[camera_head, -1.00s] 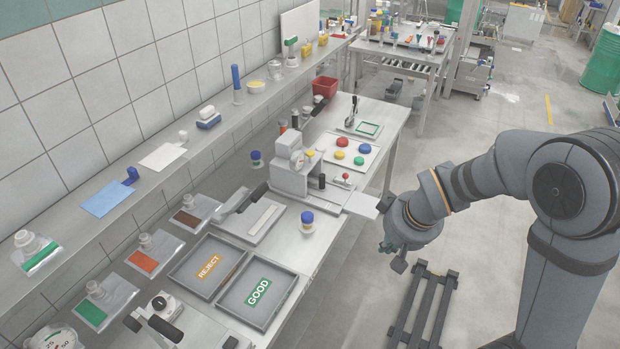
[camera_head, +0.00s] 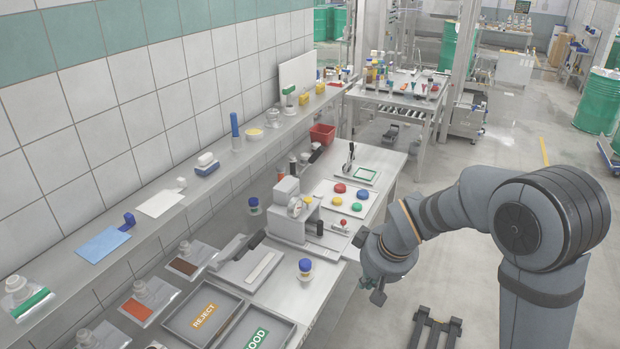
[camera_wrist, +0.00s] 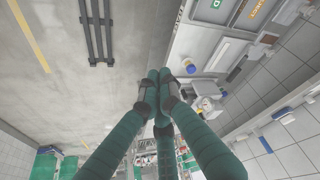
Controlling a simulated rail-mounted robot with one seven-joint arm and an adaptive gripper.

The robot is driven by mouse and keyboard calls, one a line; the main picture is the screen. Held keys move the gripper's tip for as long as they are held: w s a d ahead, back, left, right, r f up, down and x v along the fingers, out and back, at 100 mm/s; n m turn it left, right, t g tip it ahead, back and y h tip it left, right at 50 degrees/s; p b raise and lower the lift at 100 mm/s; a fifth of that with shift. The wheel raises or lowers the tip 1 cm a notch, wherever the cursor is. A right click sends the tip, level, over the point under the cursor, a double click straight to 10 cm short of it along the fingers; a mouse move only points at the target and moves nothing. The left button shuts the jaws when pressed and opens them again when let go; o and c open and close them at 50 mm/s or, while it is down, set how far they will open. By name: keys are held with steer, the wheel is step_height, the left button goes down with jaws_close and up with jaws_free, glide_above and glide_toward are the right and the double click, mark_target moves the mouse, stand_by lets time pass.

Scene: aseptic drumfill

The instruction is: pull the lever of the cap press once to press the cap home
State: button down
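A grey bench machine (camera_head: 290,222) with a round dial and a black upright grip stands mid-bench; it looks like the cap press, but I cannot tell for sure which part is its lever. It also shows in the wrist view (camera_wrist: 208,88), partly behind my fingers. A small container with a blue cap (camera_head: 305,268) stands upright in front of it; its blue cap shows in the wrist view (camera_wrist: 191,68). My gripper (camera_head: 378,296) hangs off the bench's right edge, apart from the machine, pointing down. In the wrist view its green fingers (camera_wrist: 163,82) converge with tips together, holding nothing visible.
REJECT (camera_head: 180,322) and GOOD (camera_head: 290,326) trays lie in front. A shelf (camera_head: 150,228) runs along the wall.

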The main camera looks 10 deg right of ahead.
steer(key=w+a+r+n+b, duration=0.2)
steer(key=w+a, duration=0.4)
steer(key=a, duration=0.5)
steer(key=w+a+r+n+b, duration=0.2)
steer(key=w+a, duration=0.3)
steer(key=a, duration=0.7)
steer(key=s+a+r+n+b, duration=0.1)
steer(key=s+a+r, duration=0.1)
steer(key=a, duration=0.7)
steer(key=s+a+r+y+b, duration=0.1)
steer(key=s+a+r, duration=0.2)
steer(key=a, duration=0.7)
steer(key=shift+s+a+r+n+g+b, duration=0.3)
steer(key=shift+r+n+b, duration=0.1)
steer(key=shift+r, duration=0.55)
steer(key=shift+w, duration=0.1)
